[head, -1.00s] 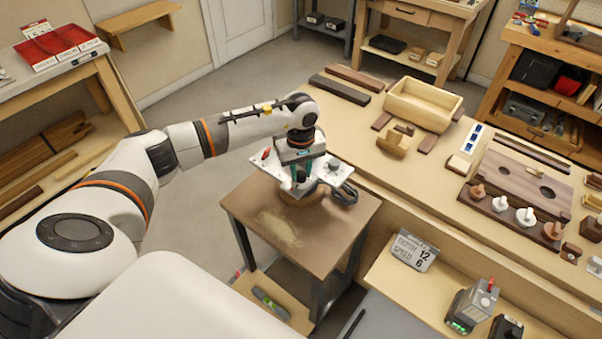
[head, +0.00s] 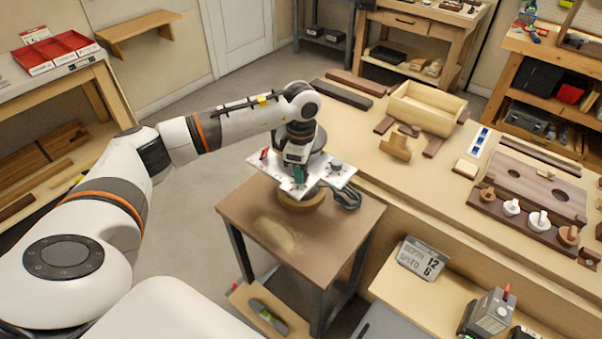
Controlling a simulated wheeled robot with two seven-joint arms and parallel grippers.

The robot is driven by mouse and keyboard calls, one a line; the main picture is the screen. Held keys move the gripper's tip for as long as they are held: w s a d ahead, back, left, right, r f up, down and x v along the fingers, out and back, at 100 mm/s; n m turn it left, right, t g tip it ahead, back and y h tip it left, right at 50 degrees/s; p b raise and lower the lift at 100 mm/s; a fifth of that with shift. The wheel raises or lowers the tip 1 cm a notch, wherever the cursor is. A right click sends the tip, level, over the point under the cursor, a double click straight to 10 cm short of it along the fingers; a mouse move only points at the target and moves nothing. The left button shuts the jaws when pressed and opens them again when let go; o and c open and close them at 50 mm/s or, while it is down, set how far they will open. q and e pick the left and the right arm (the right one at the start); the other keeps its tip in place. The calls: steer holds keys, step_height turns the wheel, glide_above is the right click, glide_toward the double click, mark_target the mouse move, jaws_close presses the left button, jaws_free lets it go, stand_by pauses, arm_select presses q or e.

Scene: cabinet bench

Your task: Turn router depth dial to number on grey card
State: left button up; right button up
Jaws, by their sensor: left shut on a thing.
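The router (head: 330,176) sits on a small brown table, with a white top plate that carries a red lever (head: 265,154), a dark-topped knob (head: 336,163) and a round wooden base below. My left gripper (head: 299,177) points down at the middle of the plate, shut on the depth dial, which its green-padded fingers mostly hide. The dial's numbers are too small to read. My right gripper is not in view.
The small table (head: 240,212) has bare room at its front left. The long bench (head: 430,180) on the right holds an open wooden box (head: 425,108), wood blocks and a dark board with several knobs. A grey device (head: 490,312) stands on the shelf beside the card.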

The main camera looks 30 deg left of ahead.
arm_select(q)
steer(key=n+b, duration=0.1)
steer(key=n, duration=0.3)
steer(key=shift+n+b, duration=0.3)
steer(key=shift+n, duration=0.1)
steer(key=n+b, duration=0.1)
steer(key=n, duration=0.3)
steer(key=shift+n, duration=0.3)
steer(key=n, duration=0.4)
steer(key=shift+b, duration=0.3)
steer(key=n, duration=0.5)
steer(key=shift+r, duration=0.1)
steer(key=n, duration=0.4)
steer(key=shift+n, duration=0.3)
steer(key=n, duration=0.4)
steer(key=shift+w, duration=0.1)
steer(key=n+p, duration=0.1)
steer(key=n, duration=0.4)
steer(key=shift+r, duration=0.1)
steer(key=shift+n+p, duration=0.55)
steer(key=shift+n, duration=1.65)
